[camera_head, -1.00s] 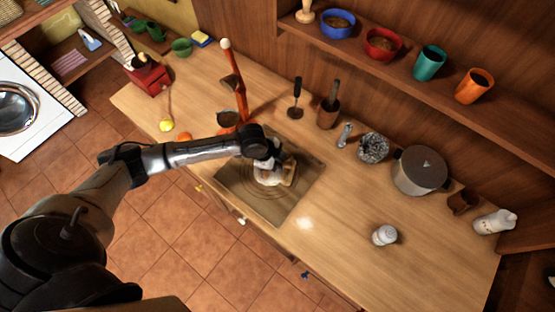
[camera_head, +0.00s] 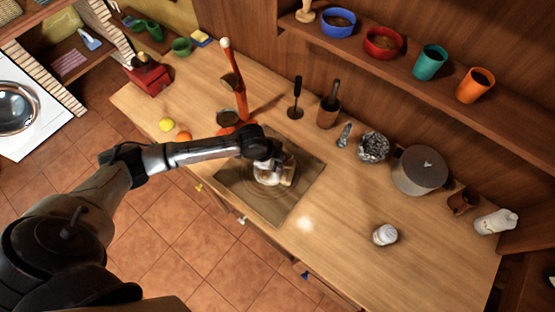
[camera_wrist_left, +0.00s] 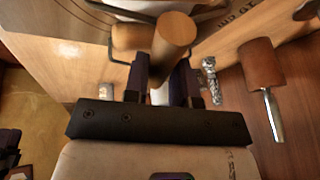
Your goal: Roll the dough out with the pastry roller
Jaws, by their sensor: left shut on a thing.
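The pastry roller (camera_head: 288,174) is in my left gripper (camera_wrist_left: 173,88), which is shut on its round wooden handle (camera_wrist_left: 175,36) in the left wrist view. In the head view the left gripper (camera_head: 272,162) is over the board, partly hidden by its own arm. The pale dough (camera_head: 266,176) lies on the dark pastry board (camera_head: 250,203), right beside and under the roller. Whether roller and dough touch is hard to tell. My right gripper is not in view.
Behind the board stand a red-orange stand (camera_head: 240,88), a dark upright utensil (camera_head: 296,98) and a mortar with pestle (camera_head: 328,112).

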